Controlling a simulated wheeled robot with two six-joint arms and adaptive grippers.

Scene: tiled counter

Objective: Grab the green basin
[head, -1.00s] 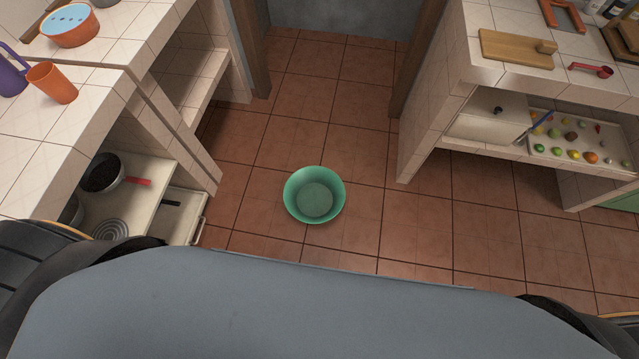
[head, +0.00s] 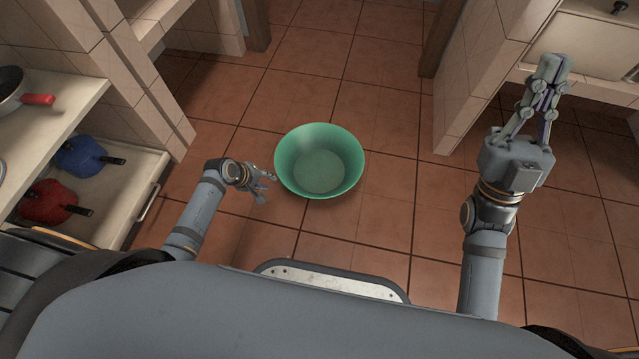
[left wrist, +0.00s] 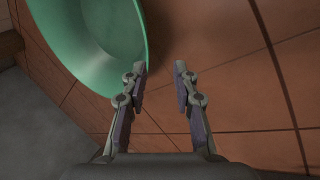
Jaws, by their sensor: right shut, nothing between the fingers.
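The green basin (head: 319,172) stands upright and empty on the tiled floor, in the middle of the head view. It also shows at the upper left of the left wrist view (left wrist: 85,45), partly cut off by the frame. My left gripper (head: 268,186) is just left of the basin, close to its rim. In the left wrist view its two fingers (left wrist: 163,72) are apart with floor between them, and the basin's rim lies beside the left finger. I cannot tell whether they touch. My right gripper (head: 556,66) is raised at the right, away from the basin, shut and empty.
At the left, a shelf holds a pan with a red handle (head: 38,99), and a lower drawer holds a blue pot (head: 83,157) and a red pot (head: 50,203). A tiled counter (head: 492,75) stands at the right. The floor around the basin is clear.

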